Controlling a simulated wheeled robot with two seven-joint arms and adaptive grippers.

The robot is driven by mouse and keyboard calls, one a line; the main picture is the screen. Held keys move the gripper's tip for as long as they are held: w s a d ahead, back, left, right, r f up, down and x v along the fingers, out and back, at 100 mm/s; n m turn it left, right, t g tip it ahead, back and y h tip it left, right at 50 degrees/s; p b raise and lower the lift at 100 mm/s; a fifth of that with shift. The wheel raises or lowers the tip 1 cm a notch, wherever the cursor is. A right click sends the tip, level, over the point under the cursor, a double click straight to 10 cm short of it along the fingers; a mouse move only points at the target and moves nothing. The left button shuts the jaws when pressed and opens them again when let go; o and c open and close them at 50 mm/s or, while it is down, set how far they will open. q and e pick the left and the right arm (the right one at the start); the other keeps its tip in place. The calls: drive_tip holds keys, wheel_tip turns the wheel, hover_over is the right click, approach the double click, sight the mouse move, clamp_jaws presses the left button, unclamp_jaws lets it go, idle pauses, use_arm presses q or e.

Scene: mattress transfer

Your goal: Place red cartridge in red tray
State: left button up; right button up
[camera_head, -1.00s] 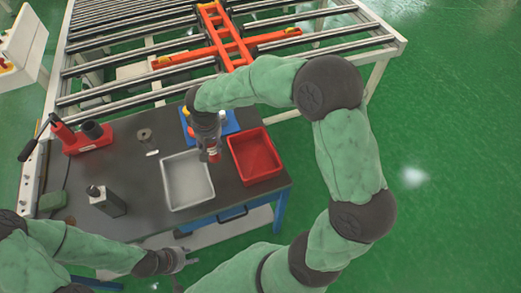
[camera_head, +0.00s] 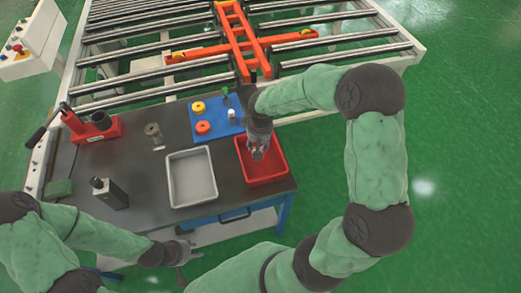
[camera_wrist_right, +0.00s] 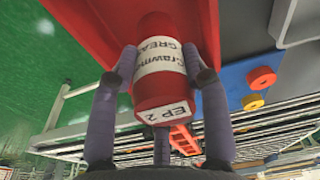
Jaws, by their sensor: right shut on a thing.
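The red cartridge (camera_wrist_right: 160,62), with a white label, is between the fingers of my right gripper (camera_wrist_right: 163,72) in the right wrist view, which is shut on it. In the head view my right gripper (camera_head: 257,154) is over the red tray (camera_head: 279,174), and the cartridge cannot be made out against the tray's red. The tray also shows behind the cartridge in the right wrist view (camera_wrist_right: 92,18). I cannot tell whether the cartridge touches the tray. My left gripper (camera_head: 187,257) is open and empty in front of the table's front edge.
A grey tray (camera_head: 191,205) stands left of the red tray. Behind is a blue board (camera_head: 215,126) with yellow and red rings. A dark bottle (camera_head: 111,196), a metal part (camera_head: 153,131) and a red press (camera_head: 90,127) stand farther left. A roller conveyor (camera_head: 160,62) runs behind.

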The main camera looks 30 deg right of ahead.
sight(261, 150)
drive_tip(key=shift+s+d+f, duration=0.1)
drive_tip(key=shift+d+f, duration=0.3)
drive_tip(key=shift+f, duration=0.05)
wheel_tip(261, 150, down, 3)
drive_tip(key=shift+s+r+b, duration=0.1)
drive_tip(key=shift+r+b, duration=0.1)
drive_tip(key=shift+b, duration=0.3)
drive_tip(key=shift+f, duration=0.3)
drive_tip(key=shift+f, duration=0.1)
drive_tip(key=o, duration=1.3)
